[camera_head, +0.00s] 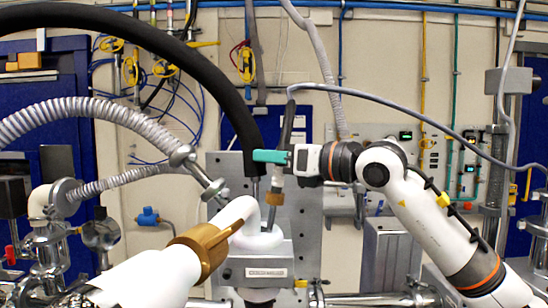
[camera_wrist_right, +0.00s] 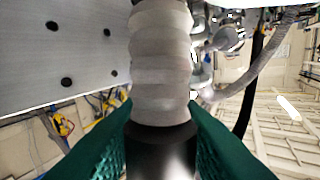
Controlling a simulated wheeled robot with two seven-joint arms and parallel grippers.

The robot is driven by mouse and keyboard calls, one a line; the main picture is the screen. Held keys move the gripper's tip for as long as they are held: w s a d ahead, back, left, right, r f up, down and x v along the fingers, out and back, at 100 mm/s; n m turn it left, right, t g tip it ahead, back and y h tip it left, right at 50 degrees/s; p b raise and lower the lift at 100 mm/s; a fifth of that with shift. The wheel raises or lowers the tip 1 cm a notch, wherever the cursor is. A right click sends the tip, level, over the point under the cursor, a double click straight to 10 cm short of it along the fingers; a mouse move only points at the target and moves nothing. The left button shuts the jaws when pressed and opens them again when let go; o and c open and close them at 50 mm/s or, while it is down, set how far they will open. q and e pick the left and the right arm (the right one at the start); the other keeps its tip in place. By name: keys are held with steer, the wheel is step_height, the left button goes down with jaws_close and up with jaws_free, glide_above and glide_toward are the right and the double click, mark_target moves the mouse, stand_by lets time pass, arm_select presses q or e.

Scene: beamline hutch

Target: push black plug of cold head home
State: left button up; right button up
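My right gripper (camera_head: 268,156), with teal fingers, is at the centre of the head view above the cold head's grey box and white top (camera_head: 262,243). In the right wrist view its fingers (camera_wrist_right: 160,150) close on both sides of the black plug (camera_wrist_right: 160,138), whose pale ribbed sleeve (camera_wrist_right: 160,60) runs up the picture. In the head view the plug's dark upper part (camera_head: 287,122) shows above the fingers, with a grey part and brown ring (camera_head: 273,198) below. The lower end meets or overlaps the white top; seating cannot be told. My left gripper is out of view.
A thick black hose (camera_head: 225,85) arches down just left of the gripper. A white pipe with a brass band (camera_head: 202,248) enters the cold head from the left. A grey cable (camera_head: 420,117) loops right over my arm. A grey perforated plate (camera_head: 308,215) stands behind.

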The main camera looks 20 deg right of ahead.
steer(key=o, duration=0.3)
steer(key=b+v, duration=0.4)
steer(key=v, duration=0.8)
steer(key=shift+b, duration=0.35)
